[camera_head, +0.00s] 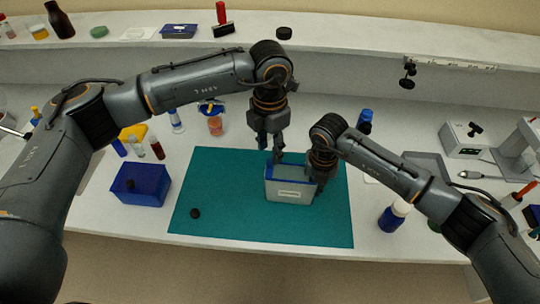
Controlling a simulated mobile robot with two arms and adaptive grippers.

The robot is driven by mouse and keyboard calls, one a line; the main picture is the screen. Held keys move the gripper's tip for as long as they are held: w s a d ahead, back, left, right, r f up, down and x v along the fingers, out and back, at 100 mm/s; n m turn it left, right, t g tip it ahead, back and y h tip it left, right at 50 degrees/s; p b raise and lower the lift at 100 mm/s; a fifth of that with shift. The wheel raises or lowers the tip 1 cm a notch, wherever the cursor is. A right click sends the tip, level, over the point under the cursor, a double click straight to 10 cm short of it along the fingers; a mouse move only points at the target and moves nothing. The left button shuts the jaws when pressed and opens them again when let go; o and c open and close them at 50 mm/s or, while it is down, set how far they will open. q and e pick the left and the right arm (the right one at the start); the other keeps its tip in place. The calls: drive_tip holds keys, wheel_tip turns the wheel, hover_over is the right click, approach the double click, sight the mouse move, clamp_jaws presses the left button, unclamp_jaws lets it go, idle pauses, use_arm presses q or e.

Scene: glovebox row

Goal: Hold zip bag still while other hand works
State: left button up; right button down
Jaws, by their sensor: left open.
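The zip bag (290,190) is a pale grey pouch with a blue top edge and a light label strip, on the teal mat (225,205). My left gripper (270,148) points down, open, just above the bag's upper left corner. My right gripper (319,184) is at the bag's right edge and overlaps it in the picture. Its fingers are dark and partly hidden, so I cannot tell whether they grip the bag.
A blue bin (141,184) stands left of the mat, and a small black cap (195,213) lies on the mat's left part. A blue bottle with a white cap (394,215) stands to the right. The mat's front part is clear. A raised shelf (350,48) runs behind.

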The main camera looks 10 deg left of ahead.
sight(270, 161)
use_arm(q)
drive_tip(key=shift+f, duration=1.85)
clamp_jaws()
drive_tip(key=shift+d, duration=0.1)
